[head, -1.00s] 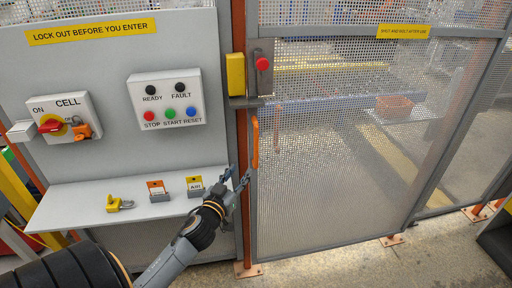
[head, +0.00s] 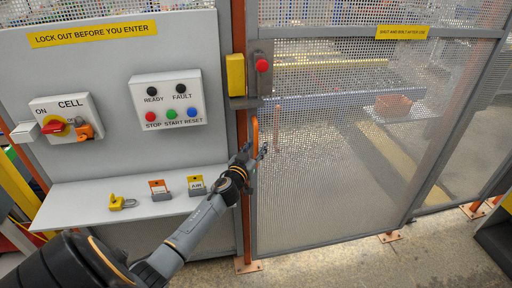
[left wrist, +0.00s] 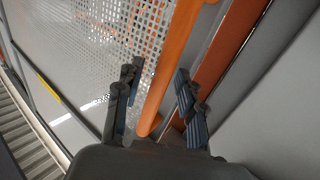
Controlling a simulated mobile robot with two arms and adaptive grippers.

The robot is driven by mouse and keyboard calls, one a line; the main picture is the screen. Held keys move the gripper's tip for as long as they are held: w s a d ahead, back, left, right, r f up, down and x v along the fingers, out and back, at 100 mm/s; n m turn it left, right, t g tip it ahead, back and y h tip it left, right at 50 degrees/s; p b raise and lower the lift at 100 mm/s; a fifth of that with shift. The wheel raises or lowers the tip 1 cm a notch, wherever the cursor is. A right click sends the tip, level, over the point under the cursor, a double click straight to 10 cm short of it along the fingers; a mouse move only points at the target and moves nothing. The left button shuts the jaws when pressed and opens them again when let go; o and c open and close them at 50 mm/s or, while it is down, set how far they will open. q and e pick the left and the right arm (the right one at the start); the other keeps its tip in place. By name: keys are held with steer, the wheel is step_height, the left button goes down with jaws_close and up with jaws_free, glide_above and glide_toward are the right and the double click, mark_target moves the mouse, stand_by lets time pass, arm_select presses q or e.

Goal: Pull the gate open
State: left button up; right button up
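The gate (head: 330,180) is a grey-framed mesh panel at the middle right of the head view and looks shut against its orange post (head: 241,130). Its upright orange handle (head: 255,133) is near the gate's left edge. My left gripper (head: 256,152) is at the handle's lower part. In the left wrist view, its two dark fingers (left wrist: 158,70) are apart, one on each side of the orange handle (left wrist: 172,65). A gap shows beside the handle, so the fingers are not closed on it. My right gripper is in neither view.
A yellow box (head: 235,75) and a plate with a red knob (head: 262,66) sit above the handle. Left of the post is a grey panel with a shelf (head: 80,200), carrying a yellow padlock (head: 121,202) and tags. Concrete floor (head: 330,262) lies before the gate.

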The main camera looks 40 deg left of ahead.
arm_select(q)
jaws_close()
steer(key=shift+w, duration=0.1)
